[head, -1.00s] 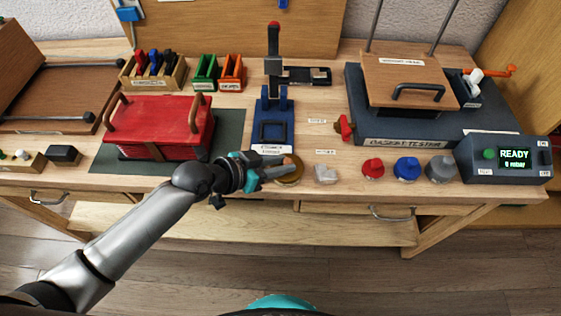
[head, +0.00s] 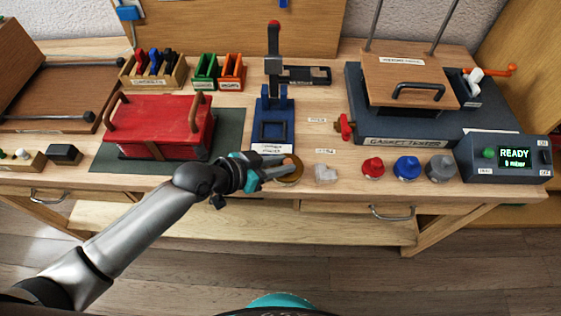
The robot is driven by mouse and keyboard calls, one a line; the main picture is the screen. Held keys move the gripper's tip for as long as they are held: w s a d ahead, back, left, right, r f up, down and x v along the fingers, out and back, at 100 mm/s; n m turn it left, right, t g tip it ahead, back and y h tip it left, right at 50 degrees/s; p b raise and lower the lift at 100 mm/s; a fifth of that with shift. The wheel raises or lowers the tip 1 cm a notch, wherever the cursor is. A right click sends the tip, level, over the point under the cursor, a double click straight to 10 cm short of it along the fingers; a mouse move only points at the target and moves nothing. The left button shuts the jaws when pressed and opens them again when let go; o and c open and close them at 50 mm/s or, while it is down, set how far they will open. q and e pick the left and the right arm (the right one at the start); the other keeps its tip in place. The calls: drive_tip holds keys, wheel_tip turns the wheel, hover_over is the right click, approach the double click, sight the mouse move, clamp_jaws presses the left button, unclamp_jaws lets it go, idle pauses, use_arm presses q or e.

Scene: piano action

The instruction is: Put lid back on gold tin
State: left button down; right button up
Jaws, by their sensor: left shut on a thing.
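The gold tin (head: 296,179) stands near the front edge of the workbench, just in front of the blue press. My left gripper (head: 282,170) is over it, shut on a small brownish thing that looks like the lid. The gripper hides much of the tin and of what it holds, so I cannot tell whether the lid touches the tin's rim. My right gripper is not in view.
A clear lump (head: 325,174) lies right of the tin, then red (head: 373,168), blue (head: 407,168) and grey (head: 440,168) knobbed pieces. The blue press (head: 274,125) stands behind. A red case (head: 160,122) is at left, a gasket tester (head: 400,140) at right.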

use_arm(q)
drive_tip(key=c, duration=0.6)
unclamp_jaws()
drive_tip(key=shift+o, duration=0.3)
drive_tip(key=o, duration=0.4)
drive_tip(key=shift+r+p, duration=3.5)
drive_tip(key=shift+r, duration=0.05)
clamp_jaws()
